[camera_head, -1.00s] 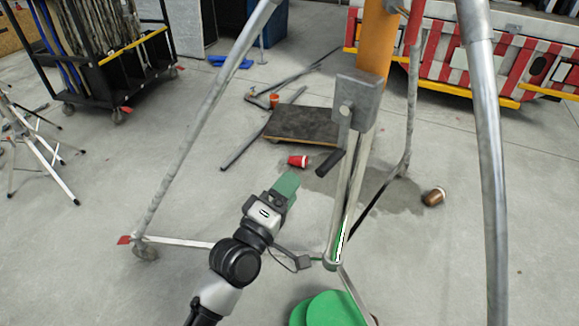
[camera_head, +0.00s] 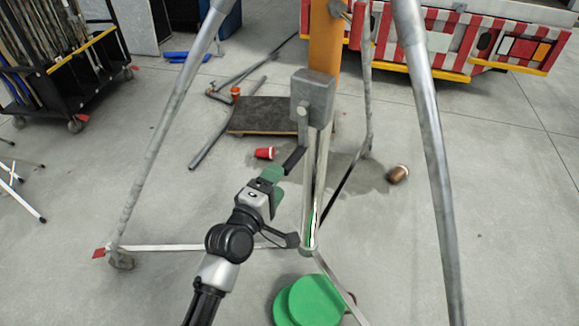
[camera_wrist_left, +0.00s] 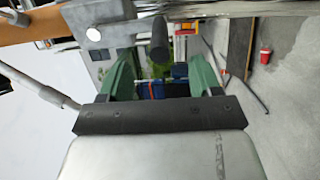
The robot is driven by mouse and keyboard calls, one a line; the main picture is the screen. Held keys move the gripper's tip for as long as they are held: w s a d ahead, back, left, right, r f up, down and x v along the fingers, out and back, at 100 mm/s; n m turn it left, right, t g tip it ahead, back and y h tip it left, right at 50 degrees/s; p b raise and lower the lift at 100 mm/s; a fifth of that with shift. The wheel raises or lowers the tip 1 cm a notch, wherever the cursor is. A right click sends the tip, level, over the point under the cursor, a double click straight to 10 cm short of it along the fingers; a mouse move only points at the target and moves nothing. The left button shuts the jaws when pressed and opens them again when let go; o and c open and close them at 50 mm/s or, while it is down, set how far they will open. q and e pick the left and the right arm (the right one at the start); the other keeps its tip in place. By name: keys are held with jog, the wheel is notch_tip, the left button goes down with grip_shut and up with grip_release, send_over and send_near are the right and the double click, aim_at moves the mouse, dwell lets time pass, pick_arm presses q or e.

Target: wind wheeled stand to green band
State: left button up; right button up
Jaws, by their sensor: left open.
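The wheeled stand has an orange upper column (camera_head: 325,48), grey tube legs and a grey winch box (camera_head: 312,98). A dark crank handle (camera_head: 293,160) sticks out low to the left of the box. A narrow green and white strip (camera_head: 314,222) shows low on the stand's inner tube; I cannot tell if it is the green band. My left gripper (camera_head: 270,177) is open, its green fingers just below and left of the handle. In the left wrist view the dark handle (camera_wrist_left: 159,42) appears between the open fingers (camera_wrist_left: 160,62), not clasped. My right gripper is not in view.
A dark flat dolly (camera_head: 262,115) and a red cup (camera_head: 264,153) lie behind the stand. A brown cup (camera_head: 398,173) lies to the right. Green discs (camera_head: 312,302) are at the front. A black cart (camera_head: 62,85) stands at left. Open floor lies at right.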

aim_at(290, 164)
pick_arm(q)
jog(key=b+x, duration=0.1)
jog(key=x, duration=0.6)
jog(key=shift+w, duration=0.1)
jog(key=shift+r, duration=0.25)
jog(key=shift+r, duration=0.1)
jog(key=shift+c, duration=0.5)
